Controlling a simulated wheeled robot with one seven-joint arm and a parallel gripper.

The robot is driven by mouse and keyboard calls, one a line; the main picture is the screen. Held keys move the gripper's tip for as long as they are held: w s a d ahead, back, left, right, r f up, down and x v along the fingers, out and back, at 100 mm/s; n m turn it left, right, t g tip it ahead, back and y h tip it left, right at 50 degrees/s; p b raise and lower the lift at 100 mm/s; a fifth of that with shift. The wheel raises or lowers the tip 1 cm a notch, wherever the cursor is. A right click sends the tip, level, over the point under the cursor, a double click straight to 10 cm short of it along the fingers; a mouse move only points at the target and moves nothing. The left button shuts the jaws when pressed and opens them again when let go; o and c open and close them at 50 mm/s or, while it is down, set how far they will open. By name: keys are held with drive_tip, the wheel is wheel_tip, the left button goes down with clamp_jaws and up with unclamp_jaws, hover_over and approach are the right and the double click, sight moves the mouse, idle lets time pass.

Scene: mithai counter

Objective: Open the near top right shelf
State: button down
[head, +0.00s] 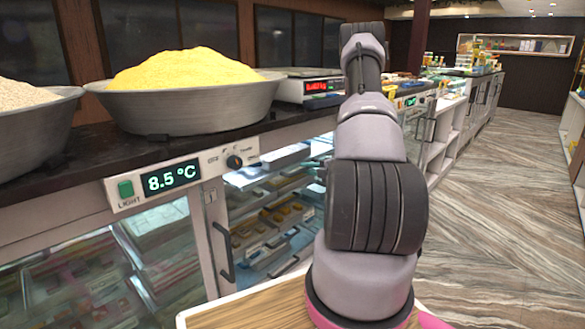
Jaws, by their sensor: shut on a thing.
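The near display case stands at the left, with white framing (198,235). Its right section shows shelves of sweets (270,215) on several levels. A dark vertical handle (222,252) is at the left edge of this section. The upper shelf area lies just under the counter top, and its right side is hidden behind my arm. I cannot tell how far any door or shelf is open. My arm rises through the middle right of the picture and reaches forward over the case front. My gripper is hidden behind the arm's far links, so what it touches does not show.
A bowl of yellow sweets (190,105), a second bowl (30,125) and a scale (305,87) stand on the dark counter top (95,150). A panel reads 8.5 °C (172,177). More counters (480,90) continue behind. The striped floor (500,200) at right is clear.

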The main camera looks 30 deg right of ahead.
drive_tip(key=f+v, duration=0.2)
drive_tip(key=v, duration=1)
drive_tip(key=s+f+v, duration=0.1)
drive_tip(key=f+v, duration=0.2)
drive_tip(key=v, duration=1)
drive_tip(key=shift+s+f, duration=0.2)
drive_tip(key=shift+d, duration=0.1)
drive_tip(key=c, duration=0.8)
unclamp_jaws()
drive_tip(key=v, duration=1)
drive_tip(key=shift+s+d, duration=0.15)
drive_tip(key=shift+s, duration=0.2)
drive_tip(key=shift+r, duration=0.1)
